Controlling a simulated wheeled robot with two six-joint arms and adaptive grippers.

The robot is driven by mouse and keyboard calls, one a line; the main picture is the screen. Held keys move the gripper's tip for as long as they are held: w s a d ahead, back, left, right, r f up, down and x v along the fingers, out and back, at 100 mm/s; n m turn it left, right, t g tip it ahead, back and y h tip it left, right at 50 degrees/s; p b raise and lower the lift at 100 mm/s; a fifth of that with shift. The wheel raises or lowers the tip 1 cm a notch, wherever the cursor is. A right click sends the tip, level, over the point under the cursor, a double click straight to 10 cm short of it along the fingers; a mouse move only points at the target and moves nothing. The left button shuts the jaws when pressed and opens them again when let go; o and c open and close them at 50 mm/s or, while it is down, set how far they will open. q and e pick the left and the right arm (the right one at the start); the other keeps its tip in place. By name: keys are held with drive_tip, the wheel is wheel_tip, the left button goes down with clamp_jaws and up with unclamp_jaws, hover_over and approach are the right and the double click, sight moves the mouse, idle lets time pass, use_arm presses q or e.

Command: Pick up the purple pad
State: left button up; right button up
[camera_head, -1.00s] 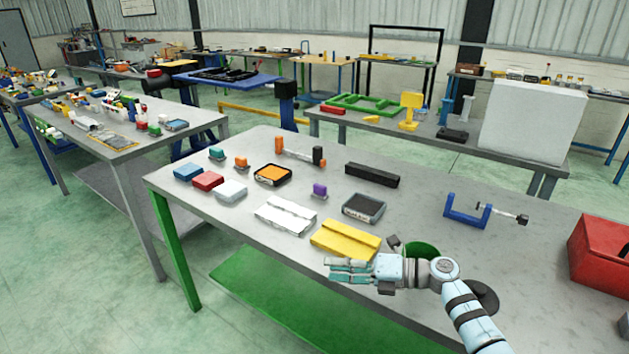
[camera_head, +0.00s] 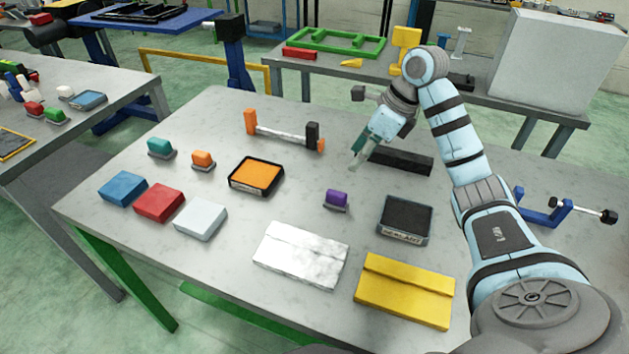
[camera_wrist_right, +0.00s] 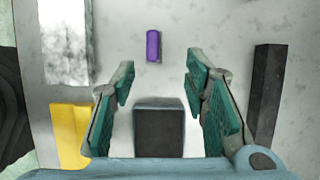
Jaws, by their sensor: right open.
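The purple pad (camera_head: 336,198) is a small block with a grey base on the grey table, between the orange-topped tray and the black-topped tray. My right gripper (camera_head: 357,163) hangs above the table, up and to the right of the pad in the head view, apart from it. In the right wrist view the purple pad (camera_wrist_right: 153,45) lies beyond the open fingers (camera_wrist_right: 160,85), roughly centred between them. Nothing is between the fingertips. My left gripper is in neither view.
A black-topped tray (camera_head: 404,220) is close to the pad. A black bar (camera_head: 400,161) lies behind. White (camera_head: 299,254) and yellow (camera_head: 405,290) boxes are in front. An orange-topped tray (camera_head: 256,175) and an orange-ended clamp (camera_head: 283,134) are to the left. Bare tabletop surrounds the pad.

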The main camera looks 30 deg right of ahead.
sight(338, 192)
drive_tip(key=x, duration=0.2)
drive_tip(key=s+b+x, duration=0.1)
drive_tip(key=x, duration=0.1)
drive_tip(key=b+x, duration=0.1)
drive_tip(key=x, duration=0.1)
drive_tip(key=shift+s+a+f, duration=0.15)
drive_tip(key=shift+a+f, duration=0.05)
drive_tip(key=shift+f, duration=0.4)
drive_tip(key=x, duration=0.6)
drive_tip(key=shift+a, duration=0.2)
drive_tip(key=shift+f+b, duration=0.2)
drive_tip(key=shift+b, duration=0.1)
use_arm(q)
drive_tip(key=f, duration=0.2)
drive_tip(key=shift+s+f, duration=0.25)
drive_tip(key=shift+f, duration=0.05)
use_arm(e)
drive_tip(key=shift+r, duration=0.1)
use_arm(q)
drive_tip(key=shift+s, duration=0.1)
use_arm(e)
clamp_jaws()
